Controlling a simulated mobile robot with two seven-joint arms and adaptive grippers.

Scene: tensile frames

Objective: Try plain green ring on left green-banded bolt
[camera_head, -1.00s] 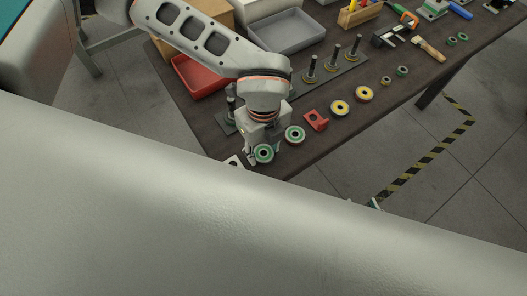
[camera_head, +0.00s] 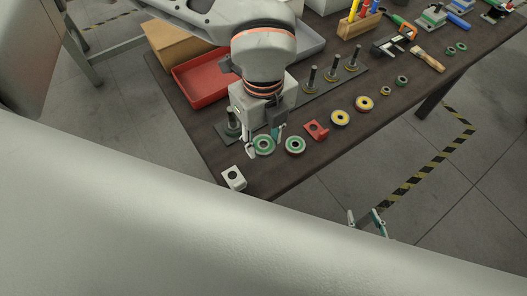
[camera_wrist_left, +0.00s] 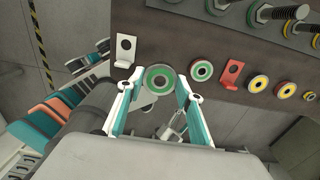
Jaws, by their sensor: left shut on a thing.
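My left gripper (camera_head: 264,146) is shut on a green ring (camera_head: 263,146), with a finger on each side of it. In the left wrist view the held ring (camera_wrist_left: 160,79) looks larger than the other rings and appears raised off the table. A second green ring (camera_head: 295,145) lies on the table just to its right. The left green-banded bolt (camera_head: 232,122) stands upright at the near-left end of the bolt plate, partly hidden by my gripper. My right gripper (camera_head: 366,221) shows beyond the table's front edge, fingers apart and empty.
Several yellow-based bolts (camera_head: 333,70) stand further along the plate. A white bracket (camera_head: 234,178), a red bracket (camera_head: 316,130) and yellow rings (camera_head: 340,118) lie near the front edge. A red tray (camera_head: 200,82) and grey tray (camera_head: 307,44) stand behind.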

